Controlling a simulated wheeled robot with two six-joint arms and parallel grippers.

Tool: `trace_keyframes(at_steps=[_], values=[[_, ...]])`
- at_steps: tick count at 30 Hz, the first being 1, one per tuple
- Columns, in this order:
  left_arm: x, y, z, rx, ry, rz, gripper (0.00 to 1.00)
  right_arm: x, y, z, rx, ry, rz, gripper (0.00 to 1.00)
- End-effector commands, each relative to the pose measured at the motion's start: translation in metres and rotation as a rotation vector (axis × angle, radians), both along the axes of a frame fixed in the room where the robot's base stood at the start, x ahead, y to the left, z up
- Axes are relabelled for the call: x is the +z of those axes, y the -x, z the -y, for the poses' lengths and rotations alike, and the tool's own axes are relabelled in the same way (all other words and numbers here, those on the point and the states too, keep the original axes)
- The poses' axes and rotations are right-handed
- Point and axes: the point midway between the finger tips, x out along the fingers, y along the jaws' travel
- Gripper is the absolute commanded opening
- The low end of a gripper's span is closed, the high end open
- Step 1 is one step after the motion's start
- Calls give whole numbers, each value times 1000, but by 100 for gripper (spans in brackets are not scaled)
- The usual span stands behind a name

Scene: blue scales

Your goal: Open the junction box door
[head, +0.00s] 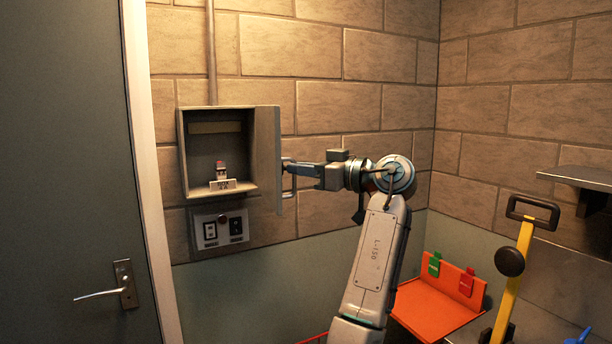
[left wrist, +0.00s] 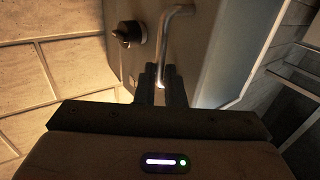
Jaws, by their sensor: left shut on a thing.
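The grey junction box (head: 182,155) is fixed to the brick wall in the head view. Its door (head: 266,150) stands open, swung out on the box's right side, so the inside shows. My left gripper (head: 288,166) is at the door's outer face, shut on the door handle (head: 291,187). In the left wrist view, the fingers (left wrist: 163,82) close around the lower part of the bent metal handle (left wrist: 176,28). A dark knob (left wrist: 128,34) sits on the door beside it. My right gripper is not in view.
A small device (head: 221,176) is inside the box. A switch panel (head: 219,229) is just below. A dark door (head: 65,170) with a lever handle stands left.

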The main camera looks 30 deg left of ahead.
Motion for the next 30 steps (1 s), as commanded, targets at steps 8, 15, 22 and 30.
trace_keyframes(at_steps=[8, 15, 22, 30], values=[[5, -1, -4, -1, -9, 1, 0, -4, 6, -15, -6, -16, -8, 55], [6, 0, -4, 0, -10, 3, 0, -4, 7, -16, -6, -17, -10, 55], [6, 0, -4, 1, -9, 4, 31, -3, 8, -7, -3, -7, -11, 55], [4, 0, -2, 0, -6, 2, 31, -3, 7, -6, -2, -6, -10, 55]])
